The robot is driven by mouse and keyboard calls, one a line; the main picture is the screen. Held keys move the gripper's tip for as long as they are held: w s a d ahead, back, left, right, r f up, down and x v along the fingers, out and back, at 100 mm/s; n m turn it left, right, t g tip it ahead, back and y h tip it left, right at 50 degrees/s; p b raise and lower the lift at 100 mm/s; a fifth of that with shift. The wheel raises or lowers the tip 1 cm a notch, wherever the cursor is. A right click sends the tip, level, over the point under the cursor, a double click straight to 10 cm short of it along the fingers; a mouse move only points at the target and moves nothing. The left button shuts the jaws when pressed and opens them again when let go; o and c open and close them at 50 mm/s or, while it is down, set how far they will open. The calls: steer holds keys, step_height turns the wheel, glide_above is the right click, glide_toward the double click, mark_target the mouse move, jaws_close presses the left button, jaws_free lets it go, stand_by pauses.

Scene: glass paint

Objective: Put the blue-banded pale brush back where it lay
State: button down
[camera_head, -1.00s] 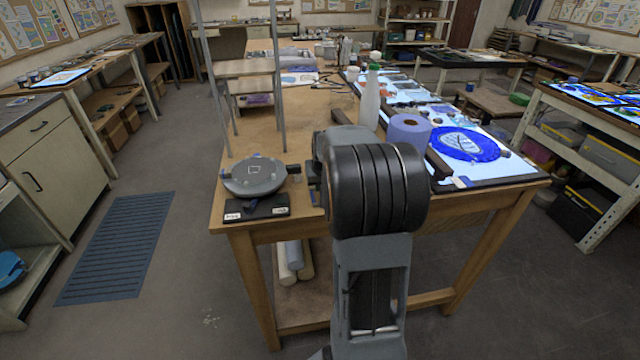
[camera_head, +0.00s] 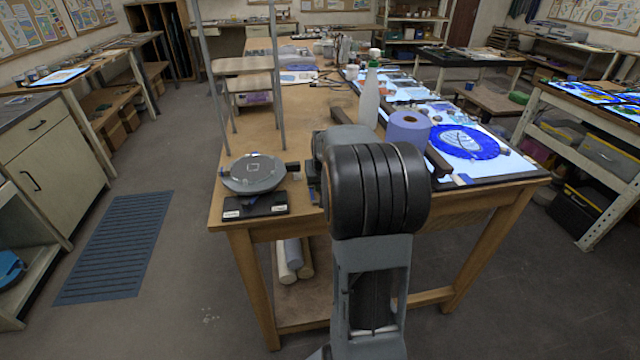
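I cannot make out the blue-banded pale brush in the head view. My arm (camera_head: 375,190) rises in front of the table (camera_head: 350,228), and its thick dark joint covers part of the front edge. I see no gripper fingers; whether they hold anything is hidden. At the table's front left corner is a grey round disc (camera_head: 253,173) with a small square mark and small blue bits at its edge. Below it is a flat black block (camera_head: 256,205) with small white labels. Dark parts sit between the disc and my arm; I cannot tell what they belong to.
Bare wood lies between rack and bottle.

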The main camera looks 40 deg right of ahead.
steer(key=shift+f, duration=0.2)
steer(key=c, duration=0.9)
jaws_free()
steer(key=v, duration=1.4)
steer(key=shift+w, duration=0.1)
steer(key=shift+s+a+f+n+g+y+p, duration=0.25)
steer(key=shift+s+a+f+n, duration=0.6)
steer(key=shift+s+a+f, duration=1.85)
steer(key=shift+s+a+f+n+t+y+p, duration=0.1)
steer(key=shift+s+a+f+n+y, duration=0.25)
steer(key=shift+s+a+n, duration=2.45)
steer(key=shift+s+a+f+m+g+y+p, duration=0.3)
steer(key=shift+s+a+f+m, duration=0.95)
steer(key=shift+a, duration=3.85)
